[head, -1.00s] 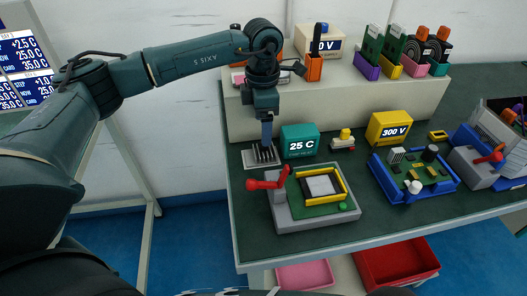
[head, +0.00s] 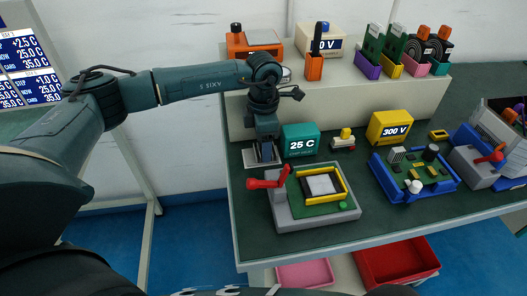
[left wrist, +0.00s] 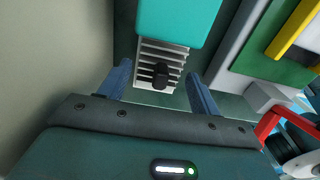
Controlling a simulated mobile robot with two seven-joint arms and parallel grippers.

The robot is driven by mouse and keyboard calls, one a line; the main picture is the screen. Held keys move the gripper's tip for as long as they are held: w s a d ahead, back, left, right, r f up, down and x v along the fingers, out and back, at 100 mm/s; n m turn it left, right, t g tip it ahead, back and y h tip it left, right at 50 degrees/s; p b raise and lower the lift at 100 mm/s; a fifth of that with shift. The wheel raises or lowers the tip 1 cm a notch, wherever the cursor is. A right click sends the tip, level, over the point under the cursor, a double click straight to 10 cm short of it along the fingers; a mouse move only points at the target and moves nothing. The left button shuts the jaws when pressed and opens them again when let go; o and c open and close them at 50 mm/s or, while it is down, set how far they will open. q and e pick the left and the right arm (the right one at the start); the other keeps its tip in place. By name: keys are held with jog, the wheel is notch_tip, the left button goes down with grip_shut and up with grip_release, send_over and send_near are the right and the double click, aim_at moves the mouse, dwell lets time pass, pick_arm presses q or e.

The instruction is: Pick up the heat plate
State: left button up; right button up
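The heat plate appears to be the grey finned metal plate (left wrist: 150,52) with a black knob (left wrist: 161,75) on top, beside the teal box (head: 299,141) reading "25 C". The teal box also shows in the left wrist view (left wrist: 178,18). My left gripper (head: 265,157) is over the plate and hides much of it in the head view. In the left wrist view the gripper (left wrist: 160,88) is open, one blue finger on each side of the knob with gaps between. I cannot tell its exact height above the plate. My right gripper is in neither view.
A grey fixture (head: 285,213) with a red lever (head: 268,181) and yellow frame (head: 340,178) stands close in front. A yellow "300 V" box (head: 389,128) and a blue tray (head: 409,196) are to the right. A raised beige shelf (head: 350,105) runs behind.

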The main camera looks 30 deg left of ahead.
pick_arm(q)
jog(key=c, duration=0.8)
jog(key=shift+r, duration=0.1)
jog(key=shift+c, duration=0.2)
notch_tip(320, 180, up, 10)
jog(key=shift+f, duration=0.1)
